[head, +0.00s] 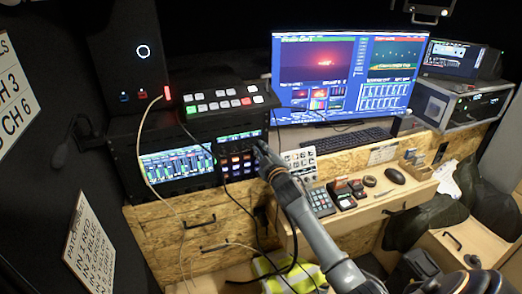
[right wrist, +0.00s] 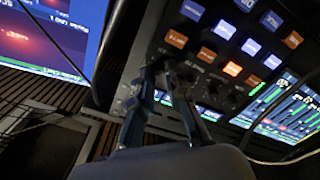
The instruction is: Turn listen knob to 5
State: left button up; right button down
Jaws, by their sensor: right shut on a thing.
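The listen knob is on the audio panel (head: 237,158) with lit orange and blue buttons. My right gripper (head: 262,152) reaches the right edge of this panel from the lower right. In the right wrist view its two fingers (right wrist: 160,76) are at the panel's knob row, below the lit buttons, closed around a knob. The fingers hide most of that knob, so its pointer and the number it stands at cannot be read. My left gripper is in neither view.
A level-meter screen (head: 178,168) is left of the panel, with a switcher (head: 222,100) on top. A monitor (head: 341,75), keyboard (head: 353,140) and keypad (head: 319,201) are to the right. Loose cables hang in front of the rack and near my right arm.

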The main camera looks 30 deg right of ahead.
jog(key=c, duration=1.6)
grip_release()
jog(key=shift+s, duration=0.1)
jog(key=v, duration=1.1)
jog(key=shift+s+f, duration=0.15)
jog(key=shift+s, duration=0.25)
jog(key=shift+f, duration=0.1)
